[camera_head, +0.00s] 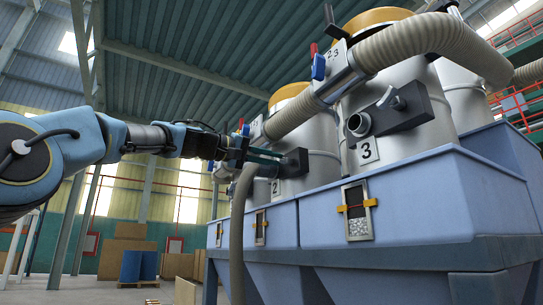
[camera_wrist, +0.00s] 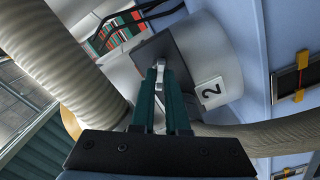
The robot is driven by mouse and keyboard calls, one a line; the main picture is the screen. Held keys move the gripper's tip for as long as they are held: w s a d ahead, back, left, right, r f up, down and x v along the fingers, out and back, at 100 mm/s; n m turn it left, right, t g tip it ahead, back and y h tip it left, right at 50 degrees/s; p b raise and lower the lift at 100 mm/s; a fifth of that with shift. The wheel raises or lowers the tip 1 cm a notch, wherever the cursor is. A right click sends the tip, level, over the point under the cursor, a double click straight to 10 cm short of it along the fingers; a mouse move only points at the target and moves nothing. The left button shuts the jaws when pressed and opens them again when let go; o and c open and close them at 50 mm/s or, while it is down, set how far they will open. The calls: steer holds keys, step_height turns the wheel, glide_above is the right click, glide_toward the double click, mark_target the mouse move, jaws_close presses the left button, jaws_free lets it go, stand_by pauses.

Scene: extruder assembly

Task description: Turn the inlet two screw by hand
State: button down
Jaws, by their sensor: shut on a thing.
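The inlet two screw (camera_wrist: 160,69) is a small pale metal piece on the dark block of inlet two (camera_wrist: 182,62), seen in the wrist view. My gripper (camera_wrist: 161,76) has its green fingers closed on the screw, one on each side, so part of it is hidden. The number 2 label (camera_wrist: 211,93) is just right of the fingers. In the head view, my gripper (camera_head: 277,157) reaches from the left to the dark inlet two block (camera_head: 295,164), above the number 2 plate (camera_head: 275,188). The screw is too small to make out there.
A ribbed hose (camera_head: 238,230) hangs just below my gripper, and another large hose (camera_head: 420,42) runs above. Inlet three (camera_head: 395,110) juts out to the right, with its number 3 plate (camera_head: 367,151). The blue hoppers (camera_head: 400,200) stand below. Open room lies at the lower left.

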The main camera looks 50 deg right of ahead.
steer(key=c, duration=0.9)
jaws_free()
steer(key=shift+a, duration=0.1)
steer(key=shift+b+v, duration=1.9)
steer(key=shift+v, duration=1.05)
